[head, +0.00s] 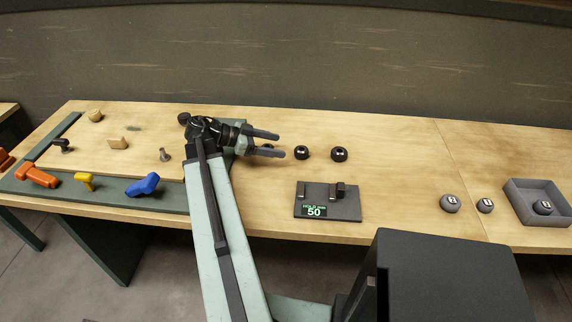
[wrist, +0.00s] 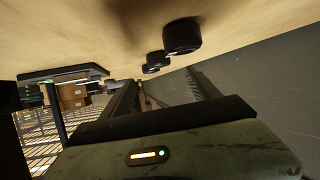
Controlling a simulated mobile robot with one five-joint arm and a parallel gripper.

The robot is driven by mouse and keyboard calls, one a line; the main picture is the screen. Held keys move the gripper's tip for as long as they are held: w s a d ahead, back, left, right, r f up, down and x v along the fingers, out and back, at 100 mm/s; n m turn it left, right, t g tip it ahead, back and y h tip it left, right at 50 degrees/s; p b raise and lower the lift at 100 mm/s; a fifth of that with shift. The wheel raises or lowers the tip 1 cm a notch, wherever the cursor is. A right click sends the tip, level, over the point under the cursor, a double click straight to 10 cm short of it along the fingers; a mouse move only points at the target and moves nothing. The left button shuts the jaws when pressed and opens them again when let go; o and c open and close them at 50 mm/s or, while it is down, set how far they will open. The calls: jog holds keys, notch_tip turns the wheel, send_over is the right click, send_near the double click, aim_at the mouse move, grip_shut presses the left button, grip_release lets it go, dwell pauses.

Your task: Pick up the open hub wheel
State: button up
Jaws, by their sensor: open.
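Two small black wheels, one in the middle (head: 302,153) and one at the right (head: 339,154), lie on the wooden bench in the head view. A third dark round thing (head: 267,147) is mostly hidden behind my gripper's nearer finger. Pale marks show on the two clear wheels, but I cannot tell which hub is open. My gripper (head: 281,144) is open and empty, fingers pointing right, left of the two clear wheels. In the wrist view, a large near wheel (wrist: 182,37) and two smaller dark ones sit beyond my gripper (wrist: 164,77).
A dark plate (head: 329,212) with a display reading 50 lies in front of the wheels. Grey balls (head: 450,203) and a grey tray (head: 516,206) are at the right. Orange, yellow and blue (head: 142,186) tools lie on the left board. Bench between wheels and balls is clear.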

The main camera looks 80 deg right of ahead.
aim_at(305, 150)
jog(key=shift+s+d+m, duration=0.15)
jog(key=shift+s+m, duration=0.15)
jog(key=shift+s, duration=0.2)
jog(key=b+x, duration=0.3)
jog(key=x, duration=0.4)
jog(key=shift+s+d+f, duration=0.1)
jog(key=shift+s+f, duration=0.05)
jog(key=shift+s, duration=0.05)
jog(key=c, duration=1.5)
